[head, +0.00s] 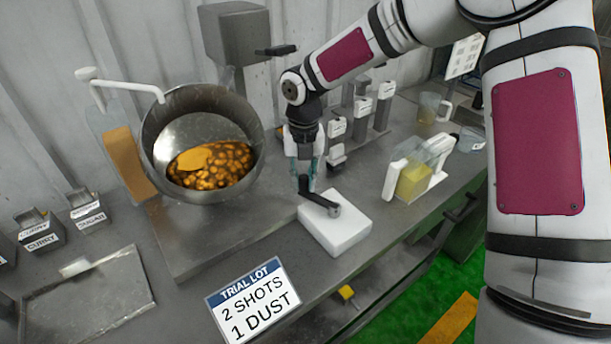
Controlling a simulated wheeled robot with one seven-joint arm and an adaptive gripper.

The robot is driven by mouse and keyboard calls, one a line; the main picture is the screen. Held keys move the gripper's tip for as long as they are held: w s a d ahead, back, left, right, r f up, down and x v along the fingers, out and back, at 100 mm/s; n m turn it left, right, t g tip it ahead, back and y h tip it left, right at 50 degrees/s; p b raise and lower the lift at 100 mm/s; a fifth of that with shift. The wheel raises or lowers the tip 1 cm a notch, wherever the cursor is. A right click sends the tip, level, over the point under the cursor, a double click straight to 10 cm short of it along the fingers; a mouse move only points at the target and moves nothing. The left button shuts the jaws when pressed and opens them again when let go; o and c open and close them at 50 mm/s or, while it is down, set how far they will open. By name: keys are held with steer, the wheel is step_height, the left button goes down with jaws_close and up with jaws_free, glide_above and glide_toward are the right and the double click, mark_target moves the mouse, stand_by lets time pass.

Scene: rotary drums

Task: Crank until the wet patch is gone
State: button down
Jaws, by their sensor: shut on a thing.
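A tilted steel drum (157,128) stands at the left of the bench with its mouth toward me. In it lies a heap of brown-orange pieces (225,170). A smooth, lighter orange wet patch (195,159) covers the upper left of the heap. A dark crank (326,204) sits on a white box (345,232) right of the drum. My gripper (304,176) points down over the box's back edge and is shut on the crank's upright handle. The fingers partly hide the handle.
A white spout (125,84) and an orange-filled clear container (125,160) stand left of the drum. A clear jug with yellow contents (414,180) stands right of the box. Labelled shakers (40,233) and an empty tray (90,300) are at the left. A "2 SHOTS 1 DUST" card (253,303) is in front.

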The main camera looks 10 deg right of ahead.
steer(key=shift+s, duration=0.15)
steer(key=c, duration=1.4)
jaws_free()
steer(key=shift+r, duration=0.35)
step_height(320, 180, up, 11)
steer(key=shift+r, duration=0.15)
